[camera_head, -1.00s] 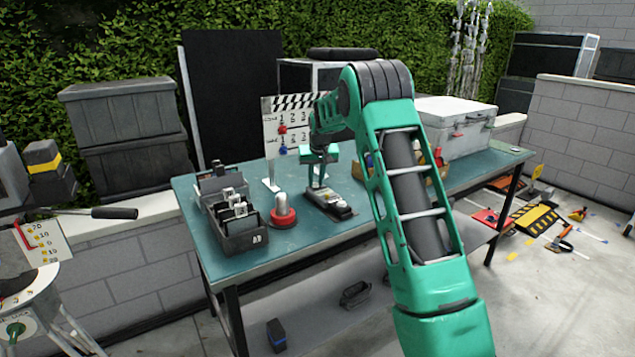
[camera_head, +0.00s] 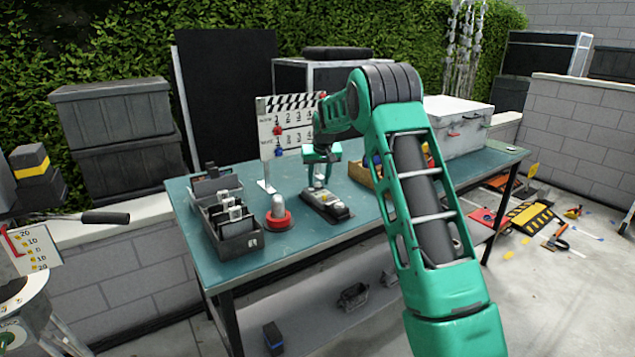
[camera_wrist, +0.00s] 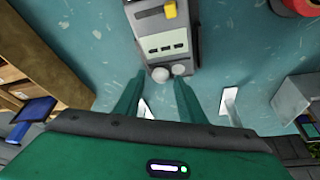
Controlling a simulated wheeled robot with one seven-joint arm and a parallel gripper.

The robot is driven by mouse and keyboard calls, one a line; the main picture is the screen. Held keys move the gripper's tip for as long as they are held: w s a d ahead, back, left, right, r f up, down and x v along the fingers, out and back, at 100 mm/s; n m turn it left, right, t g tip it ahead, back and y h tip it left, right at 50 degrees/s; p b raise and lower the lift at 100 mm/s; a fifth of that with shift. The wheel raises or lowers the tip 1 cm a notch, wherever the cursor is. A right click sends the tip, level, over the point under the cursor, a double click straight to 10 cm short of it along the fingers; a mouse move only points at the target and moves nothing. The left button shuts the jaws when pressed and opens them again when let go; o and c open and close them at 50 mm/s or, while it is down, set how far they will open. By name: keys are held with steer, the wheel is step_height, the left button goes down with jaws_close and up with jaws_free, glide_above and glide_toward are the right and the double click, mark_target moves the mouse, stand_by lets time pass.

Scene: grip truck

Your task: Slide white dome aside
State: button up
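A white dome (camera_head: 278,206) stands upright on a round red base (camera_head: 279,222) on the teal table, beside the black organizer. The red base shows at the top right of the wrist view (camera_wrist: 295,4). My gripper (camera_head: 321,180) points down above a dark handheld device (camera_head: 326,207), to the right of the dome. In the wrist view my gripper (camera_wrist: 159,84) is open. Two small white round pieces (camera_wrist: 178,70) at the end of the device lie between or just beyond its fingertips; contact cannot be told. Nothing is visibly held.
A clapperboard (camera_head: 288,125) stands behind the device. A black organizer (camera_head: 236,240) is left of the dome. A wooden tray (camera_head: 362,175) and white case (camera_head: 458,128) are to the right. Bare teal tabletop (camera_head: 300,250) lies in front of the dome.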

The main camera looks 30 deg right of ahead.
steer(key=v, duration=1)
steer(key=shift+r, duration=0.25)
steer(key=shift+s, duration=0.1)
steer(key=s+r+m+g, duration=0.2)
steer(key=s+r, duration=0.1)
steer(key=s, duration=2.5)
steer(key=s+a+f, duration=0.2)
steer(key=s, duration=0.8)
steer(key=s+a+f+g+y, duration=0.1)
steer(key=s+a+f, duration=0.1)
steer(key=s, duration=0.7)
steer(key=s+a+f+m+g, duration=0.1)
steer(key=s+f, duration=0.3)
steer(key=s, duration=0.6)
steer(key=shift+s+a, duration=0.35)
steer(key=shift+a, duration=0.05)
